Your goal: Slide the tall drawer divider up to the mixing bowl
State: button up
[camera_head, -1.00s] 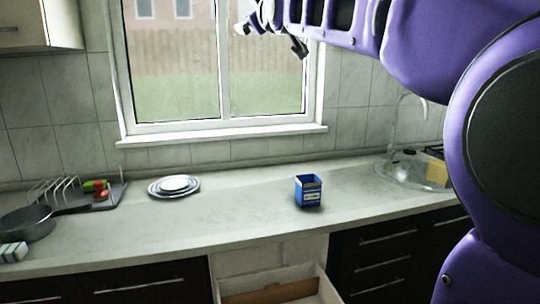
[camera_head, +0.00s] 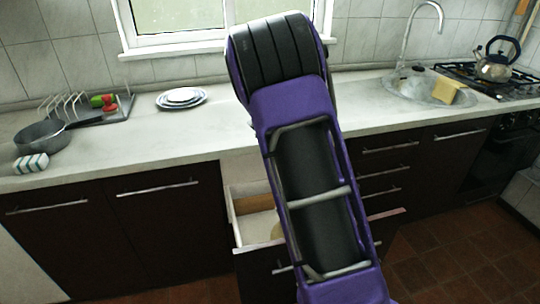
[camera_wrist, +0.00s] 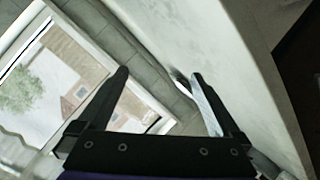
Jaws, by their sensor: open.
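The open drawer (camera_head: 240,229) is below the counter in the head view, largely hidden behind my arm. Inside it, a brown wooden strip that looks like the tall divider (camera_head: 253,204) runs across the back part. A small tan curved patch (camera_head: 276,231) beside my arm may be the mixing bowl; most of it is hidden. My gripper (camera_wrist: 159,75) shows in the wrist view with its two fingers wide apart and nothing between them. It faces the window, wall tiles and countertop, with the divider out of that view. In the head view my arm hides the gripper.
On the counter (camera_head: 130,138) are a dark pan (camera_head: 42,134), stacked plates (camera_head: 182,97) and a dish rack (camera_head: 75,107). A sink (camera_head: 415,88) with a yellow block (camera_head: 446,90) and a kettle (camera_head: 495,62) are at right.

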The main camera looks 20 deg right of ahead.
jog(key=s+d+f+m, duration=0.2)
jog(key=d+f, duration=0.1)
jog(key=f, duration=0.8)
jog(key=s+d+f+m, duration=0.2)
jog(key=s+f+m, duration=0.1)
jog(key=f, duration=0.9)
jog(key=s+d+f+m+y+b, duration=0.1)
jog(key=s+d+f+m, duration=0.1)
jog(key=f, duration=1)
jog(key=shift+s+d+m, duration=0.4)
jog(key=shift+s+d, duration=0.25)
jog(key=shift+d, duration=0.15)
jog(key=b+x, duration=0.2)
jog(key=x, duration=1)
jog(key=shift+b, duration=0.3)
grip_shut()
